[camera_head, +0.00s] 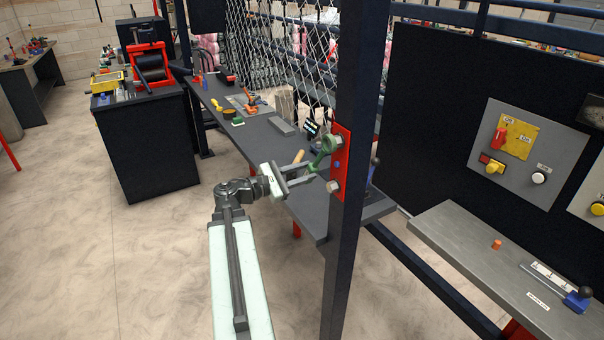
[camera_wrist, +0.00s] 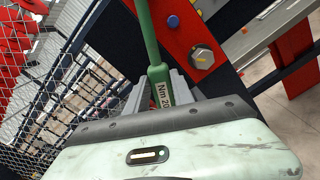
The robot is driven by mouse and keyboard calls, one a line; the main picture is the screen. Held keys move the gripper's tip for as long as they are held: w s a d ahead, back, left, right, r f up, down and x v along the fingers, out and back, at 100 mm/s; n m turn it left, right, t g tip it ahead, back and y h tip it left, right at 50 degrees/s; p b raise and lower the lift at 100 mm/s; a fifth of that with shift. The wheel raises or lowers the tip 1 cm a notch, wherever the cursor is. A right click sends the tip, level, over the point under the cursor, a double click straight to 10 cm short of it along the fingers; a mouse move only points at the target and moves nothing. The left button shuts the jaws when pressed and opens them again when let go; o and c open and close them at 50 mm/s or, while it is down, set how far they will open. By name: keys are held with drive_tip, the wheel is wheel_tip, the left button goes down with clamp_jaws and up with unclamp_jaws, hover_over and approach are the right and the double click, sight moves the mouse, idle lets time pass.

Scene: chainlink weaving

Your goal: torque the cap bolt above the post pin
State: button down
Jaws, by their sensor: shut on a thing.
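My gripper (camera_head: 306,173) is shut on a green torque wrench (camera_head: 319,158), also seen in the wrist view (camera_wrist: 160,74) with an "Nm 20" label between my fingers (camera_wrist: 160,92). The wrench slants up to its ring head at the upper cap bolt (camera_head: 337,141) on the red plate (camera_head: 341,165). The head overlaps that bolt in the head view; whether it is seated I cannot tell. The blue post pin (camera_head: 337,163) sits below it, and shows in the wrist view (camera_wrist: 173,21). A lower hex bolt (camera_wrist: 202,56) is bare. The wrench head is outside the wrist view.
The dark post (camera_head: 346,240) stands just right of my gripper. A dark bench (camera_head: 262,134) with tools lies behind it, beside chainlink mesh (camera_head: 300,45). A grey shelf (camera_head: 480,255) and switch panel (camera_head: 525,150) are at right. Open floor lies at left.

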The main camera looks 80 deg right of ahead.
sight(306, 168)
drive_tip(key=shift+x, duration=1)
drive_tip(key=shift+w+r, duration=0.1)
drive_tip(key=shift+w, duration=0.05)
drive_tip(key=shift+w+d+r+m+p, duration=0.65)
drive_tip(key=shift+w+r+m+p, duration=0.1)
drive_tip(key=shift+m, duration=0.25)
drive_tip(key=shift+w+d+r+m+p, duration=0.5)
drive_tip(key=shift+d+r+m+p, duration=0.1)
drive_tip(key=shift+r+m+p, duration=0.35)
drive_tip(key=shift+w+d+r+m+p, duration=0.25)
drive_tip(key=shift+d+r+m+p, duration=0.05)
drive_tip(key=shift+r+m+p, duration=0.35)
drive_tip(key=shift+w+d+r+m+p, duration=0.25)
drive_tip(key=shift+d+r+m+p, duration=0.05)
drive_tip(key=shift+r+m+p, duration=0.35)
drive_tip(key=shift+w+d+r+m+p, duration=0.3)
drive_tip(key=shift+r+m+p, duration=0.3)
drive_tip(key=shift+m, duration=0.15)
drive_tip(key=shift+f, duration=0.1)
